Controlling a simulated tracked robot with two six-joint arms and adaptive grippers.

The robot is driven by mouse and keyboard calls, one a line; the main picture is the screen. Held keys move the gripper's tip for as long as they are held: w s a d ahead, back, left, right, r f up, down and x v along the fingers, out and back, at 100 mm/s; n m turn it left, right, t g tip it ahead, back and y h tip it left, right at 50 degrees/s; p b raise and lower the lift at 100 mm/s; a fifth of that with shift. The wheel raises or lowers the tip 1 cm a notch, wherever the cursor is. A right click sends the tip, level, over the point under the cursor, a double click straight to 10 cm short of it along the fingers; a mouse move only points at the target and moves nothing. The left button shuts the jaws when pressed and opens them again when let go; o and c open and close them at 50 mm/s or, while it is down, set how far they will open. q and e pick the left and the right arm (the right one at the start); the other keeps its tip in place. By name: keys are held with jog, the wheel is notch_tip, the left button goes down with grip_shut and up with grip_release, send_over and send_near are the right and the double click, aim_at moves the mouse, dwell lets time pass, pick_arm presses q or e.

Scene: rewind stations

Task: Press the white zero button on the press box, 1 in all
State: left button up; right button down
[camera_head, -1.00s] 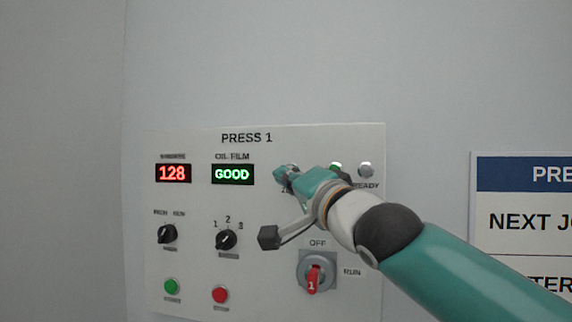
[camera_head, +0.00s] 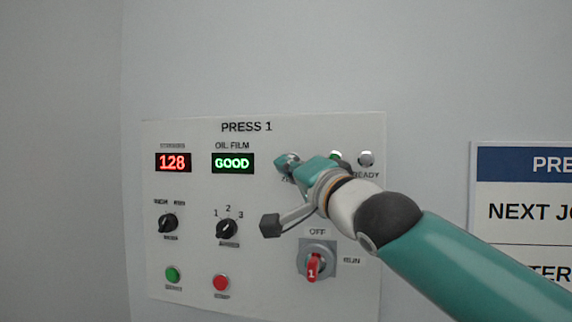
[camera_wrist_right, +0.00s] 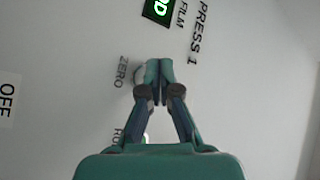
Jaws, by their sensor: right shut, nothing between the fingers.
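The press box (camera_head: 200,290) is a pale wall panel headed PRESS 1. My right gripper (camera_head: 287,161) is shut and empty, with its fingertips at the spot of the zero button in the head view, hiding that button there. In the right wrist view, the white zero button (camera_wrist_right: 138,75) shows partly beside the closed fingertips (camera_wrist_right: 159,70), next to the ZERO label. The fingertips overlap its edge; I cannot tell whether they touch it. The red counter display (camera_head: 173,163) reads 128. My left gripper is not in view.
The panel also has a green GOOD display (camera_head: 233,163), two black knobs (camera_head: 168,224), a green button (camera_head: 173,274), a red button (camera_head: 221,283) and a red OFF/RUN switch (camera_head: 314,266) below my arm. Lamps (camera_head: 366,159) sit right of the gripper. A sign (camera_head: 520,200) hangs at right.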

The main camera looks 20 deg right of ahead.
jog(key=shift+w+d, duration=0.1)
dwell(0.5)
jog(key=shift+w+d+r+p, duration=0.1)
jog(key=shift+w+d+p, duration=0.05)
jog(key=shift+p, duration=0.15)
jog(key=shift+w+d, duration=0.2)
jog(key=shift+w, duration=0.15)
dwell(0.7)
jog(key=shift+s+a+b, duration=0.4)
jog(key=shift+s+b, duration=0.2)
jog(key=shift+s, duration=0.1)
